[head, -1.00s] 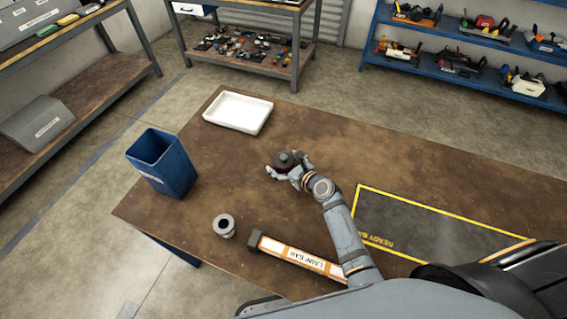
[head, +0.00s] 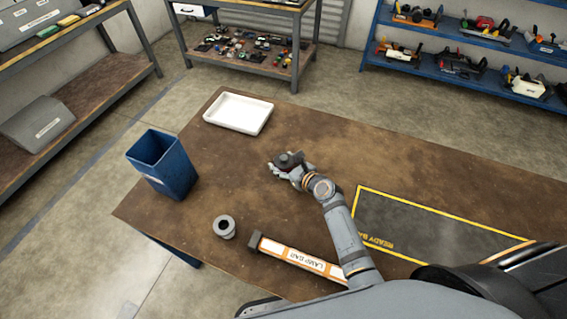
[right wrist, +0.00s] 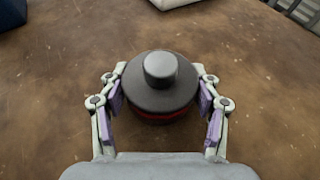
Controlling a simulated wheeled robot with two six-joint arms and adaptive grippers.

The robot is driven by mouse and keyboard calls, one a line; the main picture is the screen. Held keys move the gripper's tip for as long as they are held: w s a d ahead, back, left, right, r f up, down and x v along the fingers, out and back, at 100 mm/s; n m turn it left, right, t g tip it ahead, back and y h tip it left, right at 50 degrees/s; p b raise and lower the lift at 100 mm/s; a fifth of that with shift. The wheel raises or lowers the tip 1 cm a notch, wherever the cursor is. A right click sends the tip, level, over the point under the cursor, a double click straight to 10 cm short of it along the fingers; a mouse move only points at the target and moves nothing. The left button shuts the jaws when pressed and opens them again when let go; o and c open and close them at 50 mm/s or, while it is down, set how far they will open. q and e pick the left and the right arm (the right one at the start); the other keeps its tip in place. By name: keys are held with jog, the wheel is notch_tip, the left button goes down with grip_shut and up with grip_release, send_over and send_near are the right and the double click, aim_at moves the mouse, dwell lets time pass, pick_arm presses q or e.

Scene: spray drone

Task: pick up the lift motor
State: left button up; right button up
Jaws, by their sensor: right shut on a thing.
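The lift motor (right wrist: 160,95) is a dark grey disc with a raised round hub and a red band below its rim. It sits between the fingers of my right gripper (right wrist: 161,108) in the right wrist view, and the fingers are shut on its sides. In the head view the motor (head: 289,159) shows small and dark in the right gripper (head: 286,167), over the middle of the brown table (head: 400,165). I cannot tell whether it touches the tabletop. My left gripper is not in view.
A white tray (head: 238,113) lies at the table's far left, with a blue bin (head: 162,165) at the left edge. A grey ring-shaped part (head: 224,227) and an orange and white lamp bar (head: 300,259) lie nearer me. A yellow-outlined dark mat (head: 430,228) is at right.

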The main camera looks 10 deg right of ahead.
notch_tip(320, 180, up, 3)
jog(key=shift+w+f+p, duration=0.1)
jog(key=shift+p, duration=0.45)
jog(key=s+d+r, duration=0.2)
jog(key=d+r, duration=0.3)
jog(key=d, duration=0.1)
jog(key=s+d+r+p, duration=0.1)
jog(key=s+d+r, duration=0.1)
jog(key=d+r, duration=0.3)
jog(key=shift+s+d+p, duration=0.3)
jog(key=shift+d, duration=0.8)
